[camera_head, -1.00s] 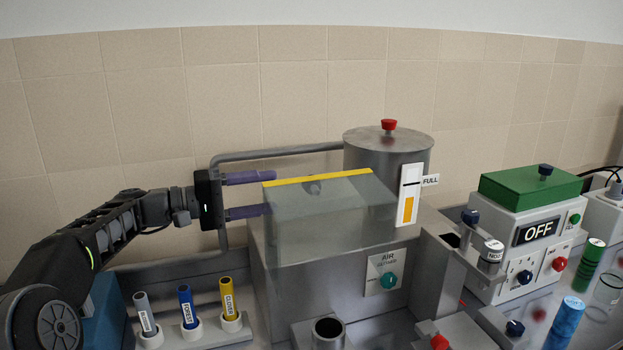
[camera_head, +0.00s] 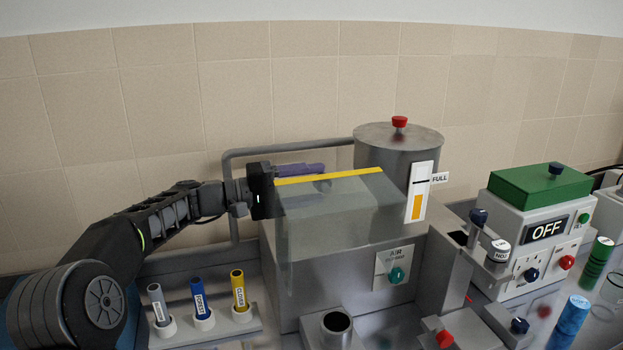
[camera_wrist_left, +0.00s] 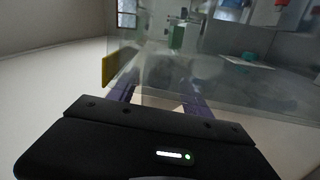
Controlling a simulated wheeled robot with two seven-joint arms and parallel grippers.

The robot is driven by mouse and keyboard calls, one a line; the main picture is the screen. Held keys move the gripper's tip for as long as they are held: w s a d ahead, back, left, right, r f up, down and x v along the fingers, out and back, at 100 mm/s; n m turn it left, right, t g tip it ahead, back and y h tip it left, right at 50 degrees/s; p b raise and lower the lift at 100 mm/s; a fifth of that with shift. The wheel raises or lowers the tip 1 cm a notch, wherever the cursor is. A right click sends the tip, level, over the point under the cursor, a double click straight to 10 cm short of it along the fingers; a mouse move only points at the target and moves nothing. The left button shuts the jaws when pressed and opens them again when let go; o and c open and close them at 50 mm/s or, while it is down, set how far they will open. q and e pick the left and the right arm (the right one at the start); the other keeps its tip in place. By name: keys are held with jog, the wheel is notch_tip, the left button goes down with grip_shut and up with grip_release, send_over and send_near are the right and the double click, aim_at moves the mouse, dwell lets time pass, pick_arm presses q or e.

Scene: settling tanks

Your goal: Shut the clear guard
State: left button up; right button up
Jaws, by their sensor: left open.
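The clear guard (camera_head: 335,210) is a see-through cover with a yellow strip (camera_head: 345,176) along its upper edge, over the grey machine body in the head view. My left gripper (camera_head: 312,171) is at its upper left corner, with purple fingers pointing right. One finger shows just behind the yellow strip; the other is mostly hidden. In the left wrist view, the guard's clear panel (camera_wrist_left: 230,85) crosses in front of the spread purple fingers. The jaws are open with nothing seen between them. I cannot tell whether they touch the guard. My right gripper is out of view.
A grey tank (camera_head: 398,150) with a red knob stands behind, a grey pipe (camera_head: 290,148) running to it. An AIR panel (camera_head: 394,267) is below the guard. Labelled cylinders (camera_head: 200,300) stand at front left. A green-topped OFF box (camera_head: 540,190) is at right.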

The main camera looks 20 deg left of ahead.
pick_arm(q)
jog(key=shift+w+d, duration=0.15)
grip_shut()
dwell(0.6)
jog(key=shift+f, duration=0.1)
dwell(0.8)
